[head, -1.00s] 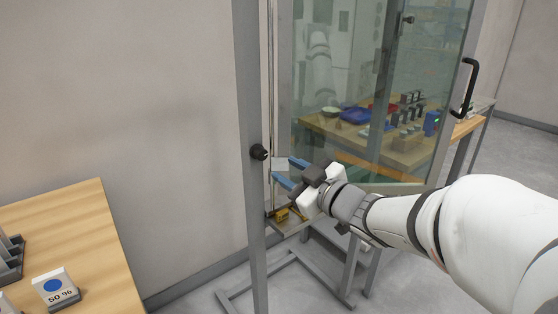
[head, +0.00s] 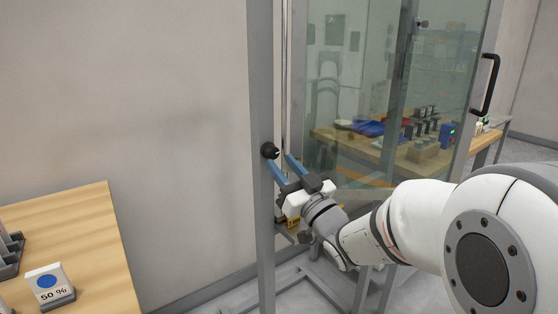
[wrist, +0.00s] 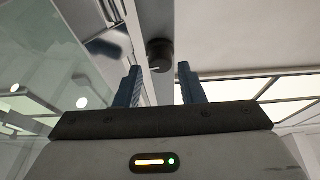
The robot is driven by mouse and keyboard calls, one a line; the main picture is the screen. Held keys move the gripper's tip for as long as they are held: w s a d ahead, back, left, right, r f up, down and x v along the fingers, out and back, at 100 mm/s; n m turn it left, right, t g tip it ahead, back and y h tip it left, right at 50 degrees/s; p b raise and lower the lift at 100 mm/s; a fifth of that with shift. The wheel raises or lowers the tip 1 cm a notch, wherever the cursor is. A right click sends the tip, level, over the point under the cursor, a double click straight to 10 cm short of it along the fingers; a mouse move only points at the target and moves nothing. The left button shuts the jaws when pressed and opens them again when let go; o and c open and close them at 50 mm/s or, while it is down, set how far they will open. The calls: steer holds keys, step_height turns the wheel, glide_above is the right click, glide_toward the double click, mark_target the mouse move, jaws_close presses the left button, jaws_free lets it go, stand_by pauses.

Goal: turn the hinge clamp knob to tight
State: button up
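The hinge clamp knob (head: 269,150) is a small black round knob on the grey post of the glass chamber. In the wrist view the knob (wrist: 160,55) sits beyond and between the fingertips, with a light mark on its edge. My gripper (head: 280,164) is just below and to the right of the knob, its two blue fingers pointing up toward it. In the wrist view my gripper (wrist: 158,72) is open, with a clear gap between the fingers. Whether a finger touches the knob is not clear.
The glass door (head: 345,90) with a black handle (head: 486,85) stands right of the post (head: 262,230). Behind the glass is a table with several items. A wooden table (head: 75,235) with a "50 %" card (head: 50,284) is at the left.

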mark_target(271, 152)
steer(key=shift+x, duration=1.2)
steer(key=c, duration=0.7)
steer(key=shift+f+n+b, duration=0.2)
steer(key=shift+n+b, duration=0.2)
steer(key=shift+b, duration=0.4)
steer(key=shift+n+g+y+b, duration=0.3)
steer(key=shift+b, duration=0.1)
steer(key=shift+r, duration=0.2)
